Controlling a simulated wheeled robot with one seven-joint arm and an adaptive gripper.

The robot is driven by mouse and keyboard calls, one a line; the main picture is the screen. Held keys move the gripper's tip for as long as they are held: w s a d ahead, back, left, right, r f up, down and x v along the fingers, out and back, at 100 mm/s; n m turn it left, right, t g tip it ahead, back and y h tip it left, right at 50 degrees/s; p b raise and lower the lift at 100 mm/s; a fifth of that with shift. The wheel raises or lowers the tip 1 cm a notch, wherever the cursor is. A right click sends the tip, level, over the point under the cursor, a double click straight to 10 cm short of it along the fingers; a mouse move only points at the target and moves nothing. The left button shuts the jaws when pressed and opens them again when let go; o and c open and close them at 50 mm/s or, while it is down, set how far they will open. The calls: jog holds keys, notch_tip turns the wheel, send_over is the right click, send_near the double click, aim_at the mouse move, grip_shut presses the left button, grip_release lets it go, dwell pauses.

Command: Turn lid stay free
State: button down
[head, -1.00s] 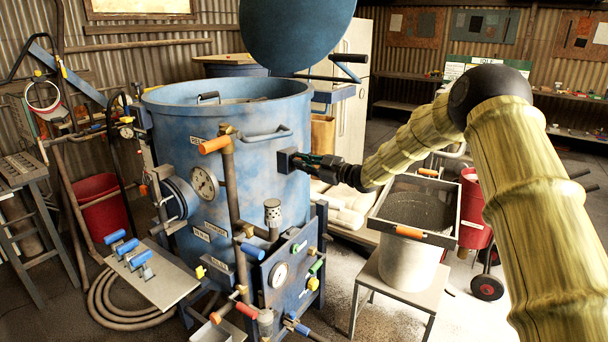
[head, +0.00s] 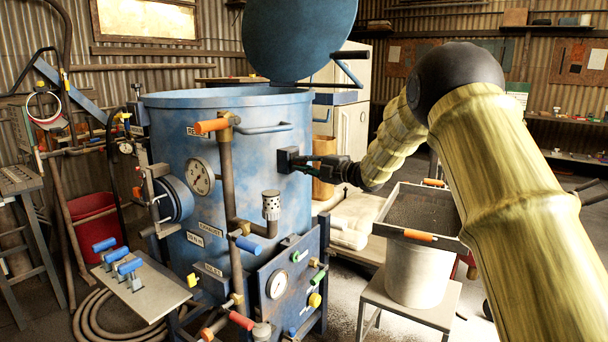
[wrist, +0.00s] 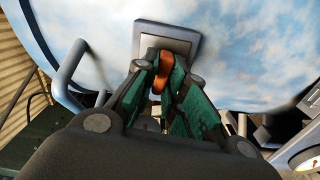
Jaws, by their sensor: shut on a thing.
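The blue pot (head: 240,140) stands in the middle of the head view. Its round lid (head: 298,35) is raised above it. A square grey plate (head: 287,160) sits on the pot's right wall; it also shows in the wrist view (wrist: 180,35). A small orange piece (wrist: 161,72), which looks like the lid stay's handle, stands out in front of the plate. My gripper (head: 306,163) is at the plate, with its green-padded fingers (wrist: 164,78) shut on the orange piece. The fingers hide part of this piece, and I cannot tell its turned angle.
An orange-handled pipe valve (head: 212,126) and a pressure gauge (head: 200,177) are on the pot's front. A sieve tray (head: 424,212) on a bucket stands to the right. A lever panel (head: 140,285) stands front left.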

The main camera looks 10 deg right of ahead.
jog(key=shift+f+n+b, duration=0.2)
jog(key=shift+n+b, duration=0.3)
jog(key=shift+b, duration=0.1)
jog(key=shift+r, duration=0.1)
jog(key=c, duration=1.5)
grip_release()
jog(key=shift+o, duration=0.2)
jog(key=shift+s+d, duration=0.1)
jog(key=v, duration=1.1)
jog(key=shift+s+d, duration=0.25)
